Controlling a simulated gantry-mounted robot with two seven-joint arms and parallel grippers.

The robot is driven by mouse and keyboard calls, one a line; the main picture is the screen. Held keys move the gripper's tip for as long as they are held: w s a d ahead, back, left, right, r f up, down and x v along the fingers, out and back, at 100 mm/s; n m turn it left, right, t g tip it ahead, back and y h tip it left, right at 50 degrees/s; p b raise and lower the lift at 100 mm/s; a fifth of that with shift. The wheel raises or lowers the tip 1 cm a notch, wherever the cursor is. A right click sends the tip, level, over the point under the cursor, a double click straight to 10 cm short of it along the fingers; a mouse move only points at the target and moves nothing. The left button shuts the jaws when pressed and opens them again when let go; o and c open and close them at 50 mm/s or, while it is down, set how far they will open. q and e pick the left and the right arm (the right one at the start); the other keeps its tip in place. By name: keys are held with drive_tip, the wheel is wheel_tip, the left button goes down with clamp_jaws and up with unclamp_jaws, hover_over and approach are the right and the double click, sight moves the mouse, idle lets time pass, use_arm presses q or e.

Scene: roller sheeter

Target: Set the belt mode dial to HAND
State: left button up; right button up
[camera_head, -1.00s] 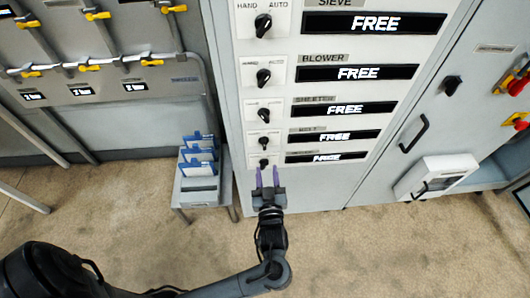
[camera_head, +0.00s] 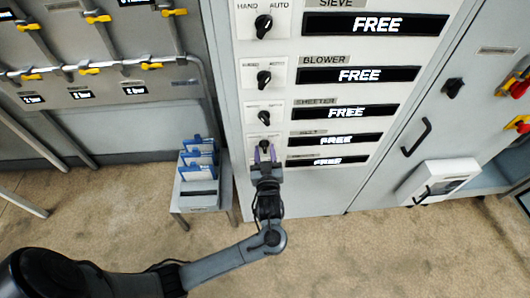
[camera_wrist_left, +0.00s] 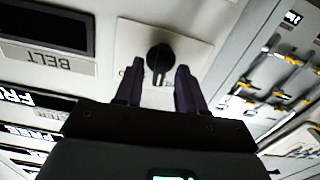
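The belt mode dial (camera_head: 264,145) is a small black knob on a white plate, left of the belt row's FREE display (camera_head: 335,138). In the left wrist view, which is upside down, the dial (camera_wrist_left: 160,58) sits close to the BELT label (camera_wrist_left: 48,66). My left gripper (camera_head: 264,153) is open, its two purple fingers pointing at the panel. In the left wrist view its fingertips (camera_wrist_left: 159,66) stand on either side of the dial, with visible gaps. Contact cannot be told. The dial's exact setting is hard to read, as the fingers hide part of its plate. My right gripper is not in view.
Similar sieve (camera_head: 264,23), blower (camera_head: 264,77) and sheeter (camera_head: 263,117) dials are stacked above. The lowest dial is hidden behind my gripper. A small stand with blue folders (camera_head: 199,160) is left of the cabinet. The floor in front is clear.

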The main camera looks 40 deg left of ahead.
use_arm(q)
clamp_jaws()
drive_tip(key=n+b, duration=0.1)
drive_tip(key=n, duration=0.2)
drive_tip(key=shift+s+f, duration=0.1)
drive_tip(key=shift+f, duration=0.05)
drive_tip(key=shift+a+n, duration=0.1)
drive_tip(key=shift+n, duration=1)
unclamp_jaws()
